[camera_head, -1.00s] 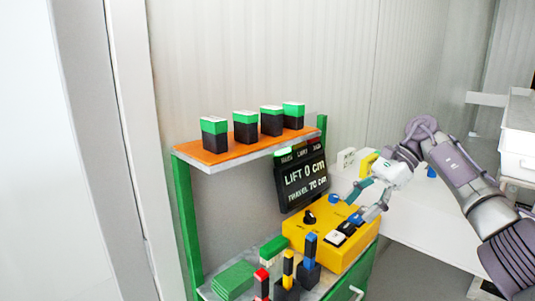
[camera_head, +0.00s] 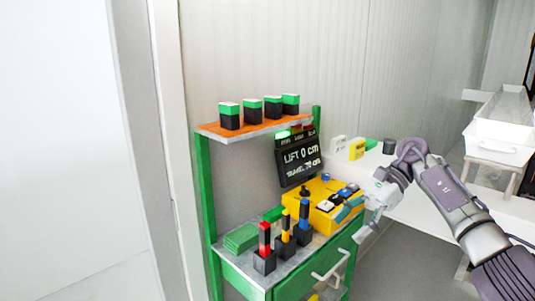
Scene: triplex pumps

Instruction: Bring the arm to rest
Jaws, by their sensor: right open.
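My right arm comes in from the right edge. Its gripper (camera_head: 352,222) is open and empty, with its fingers pointing down and left. It hangs in front of the right end of the yellow control box (camera_head: 322,210), apart from the levers; whether a finger touches the box I cannot tell. The box carries a black knob and several buttons. A dark display (camera_head: 299,161) behind it reads "LIFT 0 cm" and a travel line. My left gripper is not in view.
A green bench (camera_head: 245,273) holds red, yellow and blue levers (camera_head: 285,235) and a green stack (camera_head: 241,238). An orange shelf (camera_head: 262,130) above carries several green-and-black blocks. A white table (camera_head: 408,203) with a yellow item (camera_head: 357,149) stands behind my arm. A white bin (camera_head: 497,143) is at right.

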